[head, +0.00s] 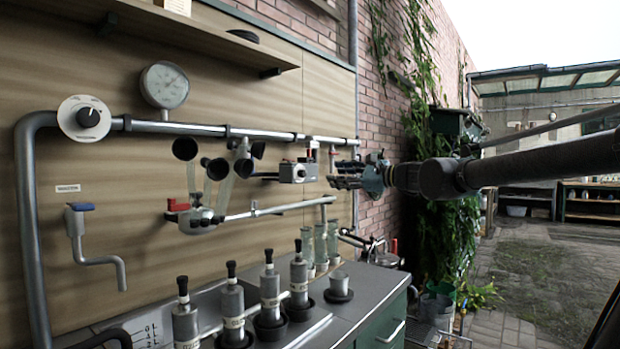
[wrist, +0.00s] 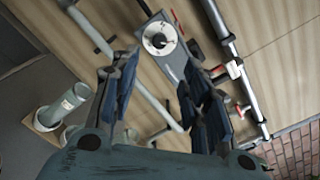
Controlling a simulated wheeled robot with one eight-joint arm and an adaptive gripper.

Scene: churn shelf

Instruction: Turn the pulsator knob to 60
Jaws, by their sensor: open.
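A grey box-shaped unit (head: 285,173) is mounted below the upper pipe in the head view. A small white dial with a dark knob (head: 300,172) is on its face. In the wrist view, a white dial with a black knob (wrist: 159,39) on a grey body lies ahead, between and beyond the fingertips; its scale marks are too small to read. My gripper (head: 336,182) is just right of the unit, apart from it. In the wrist view my gripper (wrist: 165,75) is open and empty, with blue-padded fingers spread on either side of the dial.
A larger white dial with a black knob (head: 86,117) is at far left, beside a pressure gauge (head: 164,84). A milking claw with black cups (head: 205,210) hangs left of the unit. Below is a bench (head: 350,318) with several black-topped bottles.

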